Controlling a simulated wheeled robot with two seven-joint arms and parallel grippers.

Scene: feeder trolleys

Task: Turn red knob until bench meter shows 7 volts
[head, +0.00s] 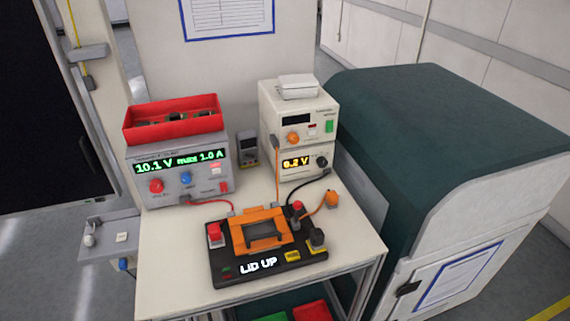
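The red knob (156,186) is on the front of a grey power supply (215,190) at the left of the bench. The supply's green display (180,162) reads 10.1 V max 1.0 A. A blue knob (186,178) sits right of the red knob. At the bench's back right, a cream instrument has a lower amber display (295,162), which looks like the bench meter. It reads 0.2 V or 8.2 V; the first digit is hard to tell. Neither of my grippers is in view.
A black test fixture (290,275) with an orange frame (245,215) stands at the bench front, reading LID UP. Leads run to it. A red bin (175,133) tops the supply. A green-topped cabinet (430,130) stands close on the right. The bench's left front is clear.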

